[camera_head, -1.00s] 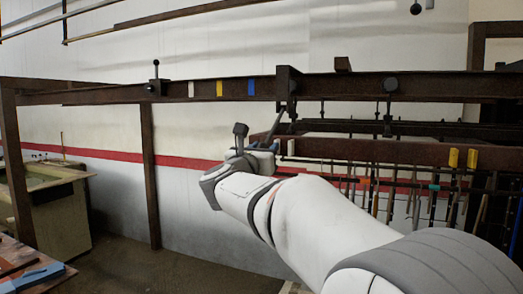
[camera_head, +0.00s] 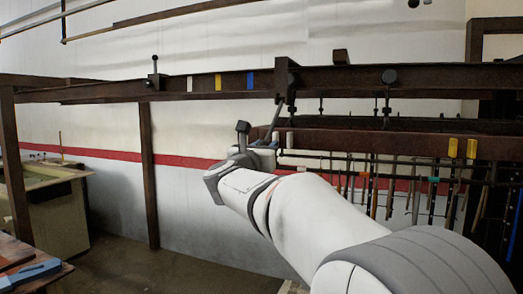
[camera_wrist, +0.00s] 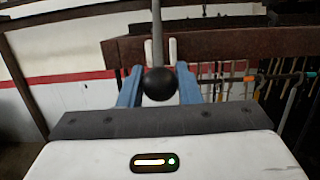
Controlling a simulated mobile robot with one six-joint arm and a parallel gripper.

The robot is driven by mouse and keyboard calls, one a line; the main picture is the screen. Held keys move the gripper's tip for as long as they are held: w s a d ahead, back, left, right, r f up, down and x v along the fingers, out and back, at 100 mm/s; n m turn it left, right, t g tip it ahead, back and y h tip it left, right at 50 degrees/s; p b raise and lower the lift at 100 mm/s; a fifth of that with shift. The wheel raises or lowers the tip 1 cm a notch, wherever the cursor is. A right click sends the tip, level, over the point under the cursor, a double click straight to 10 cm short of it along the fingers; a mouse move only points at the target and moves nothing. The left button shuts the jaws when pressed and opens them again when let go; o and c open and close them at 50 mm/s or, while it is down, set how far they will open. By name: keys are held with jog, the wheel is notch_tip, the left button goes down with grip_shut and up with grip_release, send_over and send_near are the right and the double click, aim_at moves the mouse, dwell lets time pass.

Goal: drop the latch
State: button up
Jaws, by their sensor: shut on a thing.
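The latch shows as a thin grey lever (camera_head: 277,112) hanging at a slant below the dark bracket (camera_head: 284,80) on the overhead rail. In the wrist view the lever (camera_wrist: 157,25) ends in a round black knob (camera_wrist: 159,84). My gripper (camera_head: 271,139) is just under the bracket and shut on the lever. In the wrist view its blue fingers with pale tips stand on both sides of the lever, and the knob sits between them. The exact contact of the tips is hard to see.
The brown rail (camera_head: 215,84) carries white, yellow and blue marks left of the bracket. A small upright lever (camera_head: 154,66) stands farther left. A lower rail (camera_head: 400,144) with many hanging rods is close on the right. A post (camera_head: 149,175) stands left; open floor lies between.

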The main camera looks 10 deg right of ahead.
jog(key=w+d+f+b, duration=0.7)
jog(key=w+d, duration=0.2)
jog(key=w, duration=0.4)
jog(key=shift+w+d+f, duration=0.15)
jog(key=shift+d+f, duration=0.1)
jog(key=shift+f, duration=0.1)
jog(key=o, duration=0.9)
dwell(0.8)
jog(key=b+v, duration=0.2)
jog(key=v, duration=0.1)
jog(key=r+b+v, duration=0.1)
jog(key=b+v, duration=0.1)
jog(key=v, duration=0.2)
jog(key=shift+r, duration=0.25)
jog(key=shift+a, duration=0.1)
